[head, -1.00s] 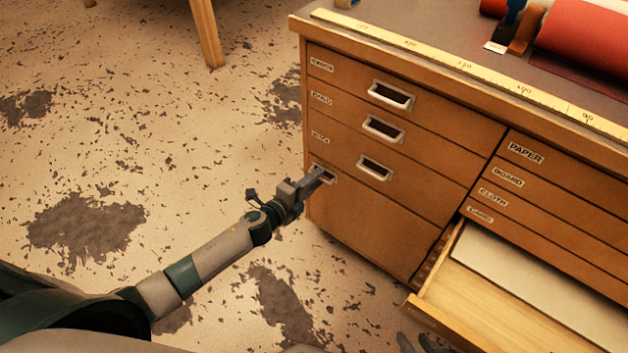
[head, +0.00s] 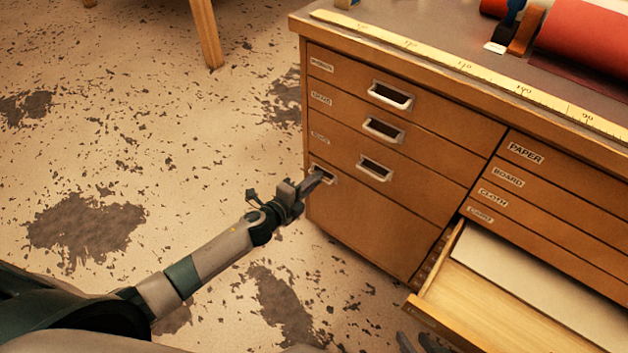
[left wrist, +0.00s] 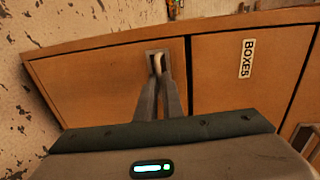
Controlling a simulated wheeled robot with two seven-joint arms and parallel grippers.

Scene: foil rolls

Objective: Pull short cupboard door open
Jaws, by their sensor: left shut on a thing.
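The short cupboard door (head: 368,222) is the plain wooden panel at the lower left of the cabinet, below the column of small drawers. It looks flush with the front, so closed. Its small metal handle (head: 322,174) is at the door's upper left corner, and it also shows in the left wrist view (left wrist: 157,61). My left gripper (head: 322,180) reaches in from the left, with its fingers shut on that handle. In the left wrist view the fingers meet at the handle. What look like dark fingertips of my right gripper (head: 420,343) show at the bottom edge, mostly cut off.
An open drawer (head: 480,295) juts out to the right of the door, holding a pale sheet. A yellow ruler (head: 465,68) and a red roll (head: 588,38) lie on top. The speckled floor left of the cabinet is clear, apart from a wooden leg (head: 207,35).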

